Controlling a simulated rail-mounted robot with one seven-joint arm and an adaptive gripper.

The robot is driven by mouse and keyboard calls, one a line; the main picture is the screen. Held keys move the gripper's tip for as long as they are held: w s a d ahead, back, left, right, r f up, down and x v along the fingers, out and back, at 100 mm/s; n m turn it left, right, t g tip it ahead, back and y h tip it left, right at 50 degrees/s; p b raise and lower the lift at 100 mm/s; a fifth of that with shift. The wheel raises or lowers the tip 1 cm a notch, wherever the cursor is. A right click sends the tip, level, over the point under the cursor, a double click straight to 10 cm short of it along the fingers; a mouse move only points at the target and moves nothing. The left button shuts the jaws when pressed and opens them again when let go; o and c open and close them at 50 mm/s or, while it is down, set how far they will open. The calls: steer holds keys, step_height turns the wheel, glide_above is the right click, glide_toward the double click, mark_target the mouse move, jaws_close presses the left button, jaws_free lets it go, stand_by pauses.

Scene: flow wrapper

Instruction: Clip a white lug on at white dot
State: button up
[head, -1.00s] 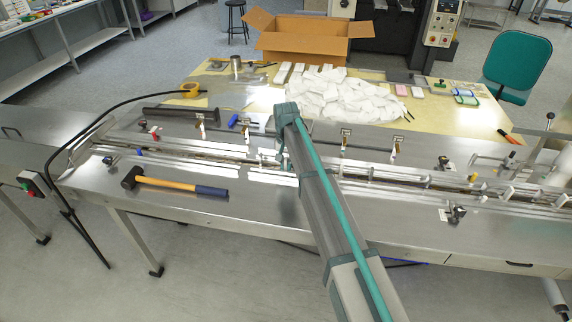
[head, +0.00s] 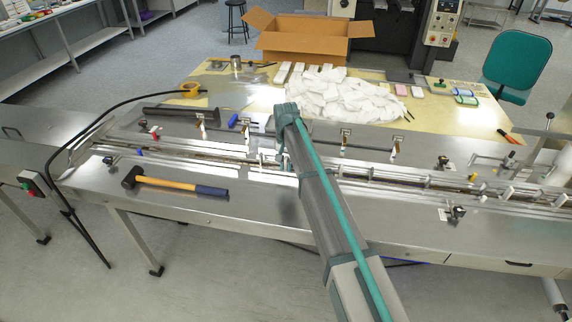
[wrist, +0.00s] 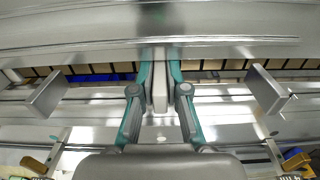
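In the wrist view my gripper (wrist: 160,78) has its two teal fingers close on either side of an upright pale lug (wrist: 160,96), with no clear gap. The lug is over the conveyor channel, where a row of tan chain blocks (wrist: 101,69) runs across the view. I cannot tell whether the lug's foot touches the chain. I cannot make out the white dot for certain. In the head view my arm hides much of the gripper.
Metal guide rails (head: 400,181) run along both sides of the channel. A hammer (head: 175,184) lies on the steel top at the front left.

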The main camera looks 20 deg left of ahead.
steer(key=o, duration=0.4)
steer(key=shift+r, duration=0.1)
step_height(320, 180, up, 12)
steer(key=shift+f, duration=0.15)
stand_by(0.3)
stand_by(0.4)
